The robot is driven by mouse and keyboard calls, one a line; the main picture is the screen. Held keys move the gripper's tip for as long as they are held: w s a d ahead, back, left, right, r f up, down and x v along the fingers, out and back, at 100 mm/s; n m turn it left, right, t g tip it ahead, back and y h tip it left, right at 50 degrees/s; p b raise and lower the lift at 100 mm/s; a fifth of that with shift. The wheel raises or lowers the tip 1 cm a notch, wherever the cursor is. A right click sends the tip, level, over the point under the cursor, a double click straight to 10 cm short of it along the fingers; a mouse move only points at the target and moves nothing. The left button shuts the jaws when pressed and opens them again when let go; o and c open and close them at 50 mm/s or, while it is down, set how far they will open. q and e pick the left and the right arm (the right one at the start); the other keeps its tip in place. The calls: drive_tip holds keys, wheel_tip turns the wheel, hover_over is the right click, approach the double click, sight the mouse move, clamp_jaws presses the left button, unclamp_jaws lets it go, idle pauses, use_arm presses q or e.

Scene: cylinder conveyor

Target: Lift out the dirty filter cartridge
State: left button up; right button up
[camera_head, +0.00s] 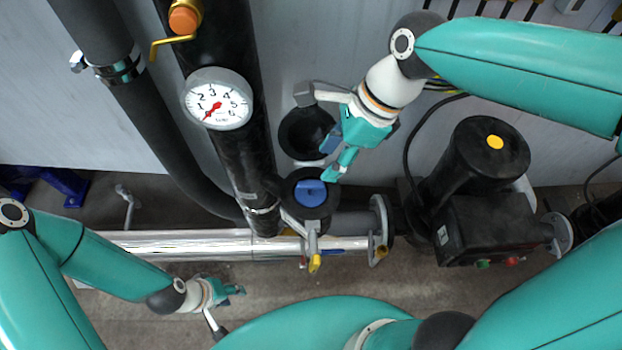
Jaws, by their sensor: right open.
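The filter housing (322,216) is a black upright pot on the pipe line. A blue round top with a raised grip, apparently the dirty filter cartridge (310,193), shows in its open mouth; the rest of the cartridge is hidden inside. The black hollow lid (303,134) stands swung up behind the housing. My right gripper (332,160) is open and empty, just above and to the right of the blue top, with its fingers pointing down-left. My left gripper (232,291) is low at the left, in front of the silver pipe, away from the housing; its jaws are too small to read.
A pressure gauge (217,99) sits on the thick black pipe left of the housing. A black pump (480,215) stands at the right. A silver pipe (180,244) runs along the front. A yellow-tipped lever (314,262) hangs before the housing.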

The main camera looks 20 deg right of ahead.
sight(312, 183)
drive_tip(key=x, duration=0.9)
drive_tip(key=shift+a+b, duration=0.1)
drive_tip(key=shift+b, duration=0.2)
clamp_jaws()
